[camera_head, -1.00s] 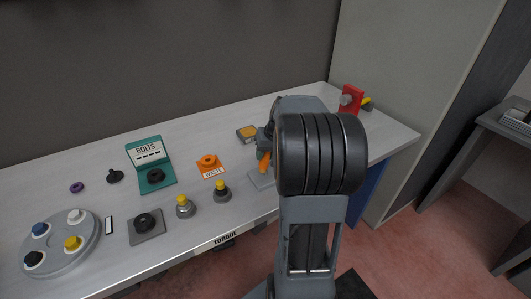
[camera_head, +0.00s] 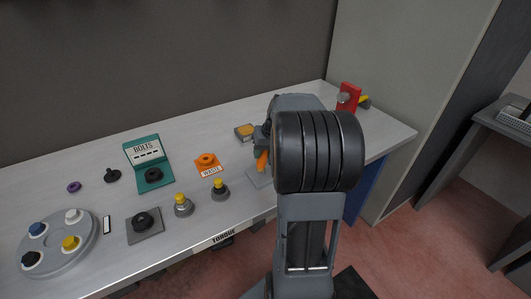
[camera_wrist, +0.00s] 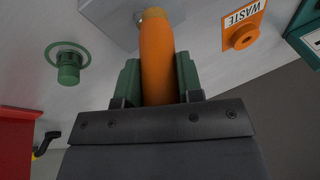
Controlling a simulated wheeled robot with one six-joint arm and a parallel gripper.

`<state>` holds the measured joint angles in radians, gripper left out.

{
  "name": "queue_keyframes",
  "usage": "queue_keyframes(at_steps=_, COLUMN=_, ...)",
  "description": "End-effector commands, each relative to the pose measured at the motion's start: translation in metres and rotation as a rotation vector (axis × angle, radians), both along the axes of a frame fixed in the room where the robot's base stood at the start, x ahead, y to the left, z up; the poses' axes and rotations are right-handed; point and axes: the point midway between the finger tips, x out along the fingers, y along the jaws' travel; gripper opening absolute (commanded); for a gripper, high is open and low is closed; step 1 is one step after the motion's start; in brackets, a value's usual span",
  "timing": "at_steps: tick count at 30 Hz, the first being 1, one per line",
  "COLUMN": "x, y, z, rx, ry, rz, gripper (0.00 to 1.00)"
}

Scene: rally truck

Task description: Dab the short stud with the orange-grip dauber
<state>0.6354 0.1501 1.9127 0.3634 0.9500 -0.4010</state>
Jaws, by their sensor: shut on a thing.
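My gripper (camera_wrist: 158,85) is shut on the orange grip of the dauber (camera_wrist: 158,55). In the wrist view the dauber points away from me, and its yellowish tip (camera_wrist: 153,13) shows at the top edge. The tip is in front of a pale grey plate (camera_wrist: 108,15); I cannot tell whether they touch. In the head view the orange grip (camera_head: 262,161) shows just left of my arm, above the plate (camera_head: 258,178). Two grey posts with yellow tops (camera_head: 183,206) (camera_head: 220,189) stand near the table's front edge. I cannot tell which thing is the short stud.
A green knob with a ring (camera_wrist: 68,68) is beside the dauber in the wrist view. An orange WASTE holder (camera_head: 207,163), a teal BOLTS box (camera_head: 155,178), a round grey tray (camera_head: 75,258) and a red stand (camera_head: 347,94) are on the table (camera_head: 205,117).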

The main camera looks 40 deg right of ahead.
Motion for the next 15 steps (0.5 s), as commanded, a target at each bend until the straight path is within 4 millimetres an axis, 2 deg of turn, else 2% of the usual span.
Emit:
queue_keyframes(at_steps=5, x=0.0060, y=-0.0023, z=-0.0012, rx=-0.005, ry=-0.002, rz=-0.001, gripper=0.00)
queue_keyframes(at_steps=15, x=0.0050, y=-0.0039, z=-0.0022, rx=-0.008, ry=-0.001, rz=-0.002, gripper=0.00)
